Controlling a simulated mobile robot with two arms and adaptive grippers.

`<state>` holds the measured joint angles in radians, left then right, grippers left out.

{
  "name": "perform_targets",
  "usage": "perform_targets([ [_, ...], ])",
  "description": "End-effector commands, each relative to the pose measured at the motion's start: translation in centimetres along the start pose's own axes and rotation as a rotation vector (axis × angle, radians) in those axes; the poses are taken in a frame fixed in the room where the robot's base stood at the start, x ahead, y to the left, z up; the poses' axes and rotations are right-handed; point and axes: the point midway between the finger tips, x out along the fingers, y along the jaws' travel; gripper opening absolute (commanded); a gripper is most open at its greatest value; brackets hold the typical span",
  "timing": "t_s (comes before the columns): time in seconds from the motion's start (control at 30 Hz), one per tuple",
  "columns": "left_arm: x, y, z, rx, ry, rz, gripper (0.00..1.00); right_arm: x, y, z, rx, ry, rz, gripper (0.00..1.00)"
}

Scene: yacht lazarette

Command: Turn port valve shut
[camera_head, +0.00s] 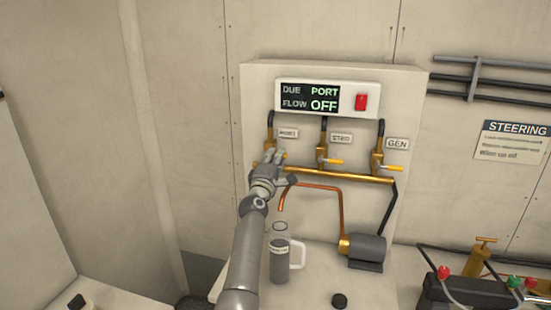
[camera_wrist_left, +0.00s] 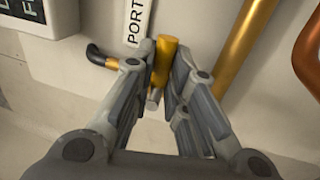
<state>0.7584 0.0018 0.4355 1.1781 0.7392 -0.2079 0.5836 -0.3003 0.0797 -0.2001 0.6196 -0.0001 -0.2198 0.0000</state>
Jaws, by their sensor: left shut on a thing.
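The port valve (camera_head: 270,142) is the leftmost of three brass valves on the pale panel, under a small label. My left gripper (camera_head: 273,160) is at this valve and covers much of it in the head view. In the left wrist view, the fingers (camera_wrist_left: 161,90) are closed around the yellow valve handle (camera_wrist_left: 164,55), beside the PORT label (camera_wrist_left: 137,22). The display (camera_head: 310,98) above reads DUE PORT, FLOW OFF. My right gripper is not in view.
The STBD valve (camera_head: 323,153) and GEN valve (camera_head: 378,160) stand to the right on the brass pipe (camera_head: 340,175). A clear jug (camera_head: 280,258) stands below the copper spout (camera_head: 310,186), close to my left arm. A grey pump (camera_head: 368,248) is right of it.

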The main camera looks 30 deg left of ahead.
Motion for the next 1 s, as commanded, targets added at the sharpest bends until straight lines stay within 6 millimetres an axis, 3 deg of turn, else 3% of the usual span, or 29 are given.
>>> perform_targets([
  [0.2,0.1,0.2,0.0,-0.005,0.002,0.005,0.0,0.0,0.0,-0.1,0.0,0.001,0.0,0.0],
  [0.23,0.1,0.3,-0.1,-0.005,0.002,0.005,0.16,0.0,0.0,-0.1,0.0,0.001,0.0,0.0],
  [0.4,0.0,0.2,0.0,-0.004,0.002,0.004,0.36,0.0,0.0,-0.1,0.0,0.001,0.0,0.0],
  [0.77,-0.2,0.1,0.0,-0.002,0.0,0.002,0.36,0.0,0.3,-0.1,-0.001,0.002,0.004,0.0],
  [1.0,-2.4,0.0,0.1,-0.004,0.0,0.002,0.36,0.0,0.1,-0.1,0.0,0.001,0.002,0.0],
])
